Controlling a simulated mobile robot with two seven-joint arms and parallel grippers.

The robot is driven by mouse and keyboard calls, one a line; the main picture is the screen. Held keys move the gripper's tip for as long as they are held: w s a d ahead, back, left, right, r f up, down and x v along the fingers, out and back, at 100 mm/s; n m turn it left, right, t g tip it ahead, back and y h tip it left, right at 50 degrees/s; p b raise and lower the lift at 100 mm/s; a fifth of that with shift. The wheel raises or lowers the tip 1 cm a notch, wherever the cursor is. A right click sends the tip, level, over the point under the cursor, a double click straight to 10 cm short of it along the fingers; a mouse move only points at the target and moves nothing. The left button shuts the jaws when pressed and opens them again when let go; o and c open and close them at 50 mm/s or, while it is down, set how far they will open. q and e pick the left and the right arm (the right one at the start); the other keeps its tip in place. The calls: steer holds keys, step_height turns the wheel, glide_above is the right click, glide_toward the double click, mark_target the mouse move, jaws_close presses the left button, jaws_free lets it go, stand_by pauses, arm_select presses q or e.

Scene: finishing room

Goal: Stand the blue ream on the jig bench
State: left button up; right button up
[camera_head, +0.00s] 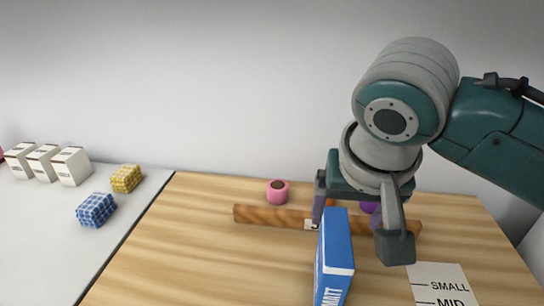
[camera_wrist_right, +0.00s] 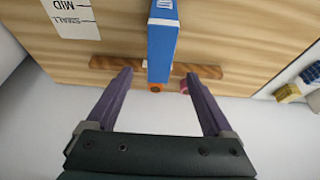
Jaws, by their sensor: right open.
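The blue ream (camera_head: 333,262) stands upright on its narrow edge on the wooden jig bench (camera_head: 180,250), with white lettering on one side. Its lower part is cut off by the picture's bottom edge. My right gripper (camera_head: 357,232) is open and empty, with its fingers pointing down just behind and to the right of the ream. In the right wrist view, the blue ream (camera_wrist_right: 163,45) lies in line with the gap between the open fingers (camera_wrist_right: 156,73). I cannot tell whether the fingers touch it. My left gripper is not in view.
A wooden bar (camera_head: 265,215) lies across the bench behind the ream. A size card (camera_head: 440,287) lies at right. A white table (camera_head: 40,230) at left holds boxes and patterned blocks (camera_head: 96,209).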

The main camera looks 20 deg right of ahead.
steer(key=shift+s+a+r, duration=0.15)
steer(key=shift+s+r, duration=0.05)
steer(key=shift+r, duration=0.4)
steer(key=shift+s+a+r, duration=0.1)
steer(key=shift+s+a, duration=0.05)
steer(key=shift+s, duration=0.05)
steer(key=s+a+f+n+y, duration=0.1)
steer(key=s+n, duration=0.3)
steer(key=s, duration=0.4)
steer(key=s+a+n+y, duration=0.1)
steer(key=s+n, duration=0.3)
steer(key=s, duration=0.5)
steer(key=shift+a+f+y, duration=0.3)
steer(key=shift+a+f, duration=0.1)
steer(key=shift+a, duration=0.4)
